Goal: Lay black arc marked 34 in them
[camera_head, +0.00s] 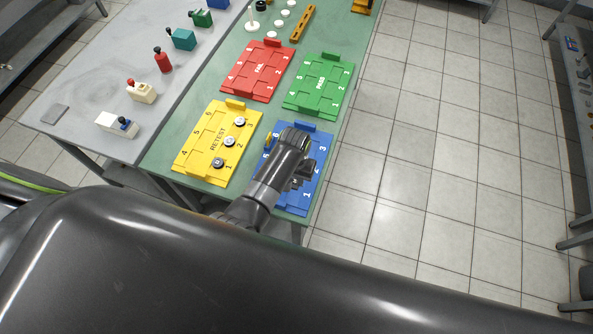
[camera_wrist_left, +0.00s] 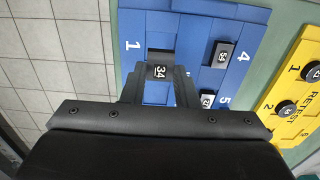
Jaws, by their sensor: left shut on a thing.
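The black arc marked 34 (camera_wrist_left: 160,71) is between the fingertips of my left gripper (camera_wrist_left: 158,84), which is shut on it. In the left wrist view it is over the blue tray (camera_wrist_left: 140,20), just beside the number 1; I cannot tell whether it touches the tray. In the head view my left gripper (camera_head: 303,172) is over the blue tray (camera_head: 318,150), and my arm hides the arc and much of the tray. Two dark marked pieces sit in the blue tray, one near number 4 (camera_wrist_left: 222,54) and one near number 5 (camera_wrist_left: 208,98).
The yellow RETEST tray (camera_head: 205,130) holds several round pieces in its right column. The red FAIL tray (camera_head: 262,62) and green PASS tray (camera_head: 315,90) look empty. A grey table (camera_head: 85,70) with small coloured items stands at left. Tiled floor lies right.

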